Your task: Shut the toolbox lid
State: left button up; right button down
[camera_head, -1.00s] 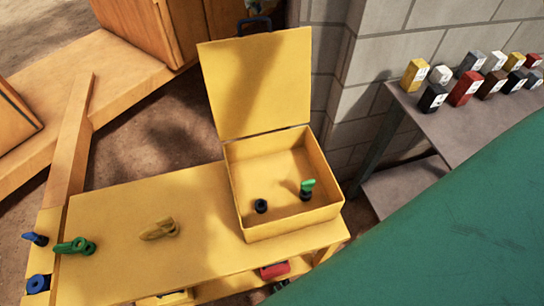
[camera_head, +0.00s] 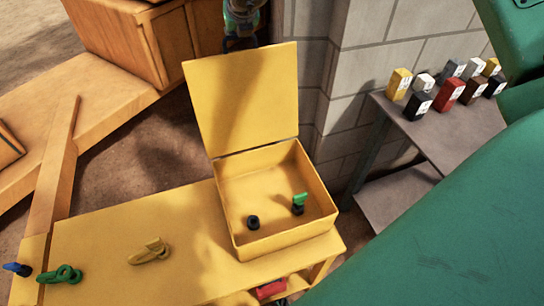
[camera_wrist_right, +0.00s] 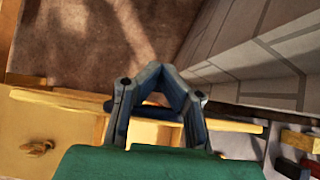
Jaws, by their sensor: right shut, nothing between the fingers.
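The yellow toolbox (camera_head: 285,232) stands on the yellow bench with its lid (camera_head: 240,98) raised upright at the back. Inside lie a dark ring-like piece (camera_head: 253,222) and a green-and-dark piece (camera_head: 299,204). My right gripper (camera_head: 239,43) is at the top of the head view, just beyond the lid's upper edge; contact cannot be told. In the right wrist view its fingers (camera_wrist_right: 164,72) are shut and empty. My left gripper is not in view.
The bench top (camera_head: 110,235) holds a yellow clamp-like piece (camera_head: 149,251) and a green one (camera_head: 60,274). A grey block wall (camera_head: 400,45) stands behind. A grey table (camera_head: 450,135) with several small coloured boxes is at right. My green arm covers the lower right.

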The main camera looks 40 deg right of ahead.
jog(key=shift+s+f, duration=0.1)
jog(key=shift+s, duration=0.05)
jog(key=s+a+f+b, duration=0.25)
jog(key=s+b, duration=0.55)
jog(key=s, duration=0.5)
notch_tip(320, 180, up, 7)
jog(key=w+p, duration=0.1)
jog(key=p, duration=0.4)
jog(key=shift+w+a+p, duration=0.2)
jog(key=shift+a+p, duration=0.1)
jog(key=shift+a, duration=0.05)
jog(key=shift+d, duration=0.1)
dwell(1.3)
